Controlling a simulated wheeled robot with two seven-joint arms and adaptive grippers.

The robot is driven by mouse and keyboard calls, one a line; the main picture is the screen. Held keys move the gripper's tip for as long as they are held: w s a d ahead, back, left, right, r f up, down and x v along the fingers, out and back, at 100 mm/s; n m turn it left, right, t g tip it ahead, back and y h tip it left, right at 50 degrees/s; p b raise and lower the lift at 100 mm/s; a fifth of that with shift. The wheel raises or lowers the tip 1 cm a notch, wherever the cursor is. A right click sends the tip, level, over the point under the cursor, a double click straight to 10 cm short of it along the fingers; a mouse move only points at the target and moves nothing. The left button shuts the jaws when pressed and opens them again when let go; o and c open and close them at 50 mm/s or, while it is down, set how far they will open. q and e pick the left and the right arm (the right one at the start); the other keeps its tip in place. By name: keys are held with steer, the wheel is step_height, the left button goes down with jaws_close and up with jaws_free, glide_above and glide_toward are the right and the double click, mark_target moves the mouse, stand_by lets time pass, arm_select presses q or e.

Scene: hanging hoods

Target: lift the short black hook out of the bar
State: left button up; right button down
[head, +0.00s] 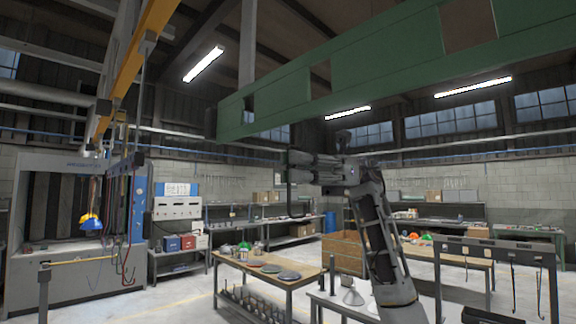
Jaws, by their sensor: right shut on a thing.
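My right gripper (298,167) is raised in the middle of the view, pointing left, with its arm coming up from the lower right. It is shut on the short black hook (289,200), a thin dark rod that hangs below the fingers and bends at its foot. The fingers hide part of the hook. A green bar (400,62) with rectangular openings crosses the upper right, above the gripper. I cannot tell whether the hook's top touches it. My left gripper is out of view.
A dark rack (495,245) with hanging hooks stands at the lower right. A wooden table (262,281) with dark discs stands below the gripper. A yellow rail (150,38) and hanging cables are at the left. The air left of the gripper looks free.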

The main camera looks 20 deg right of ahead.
steer(key=v, duration=0.3)
steer(key=shift+w+d, duration=0.15)
steer(key=shift+d, duration=0.25)
stand_by(0.4)
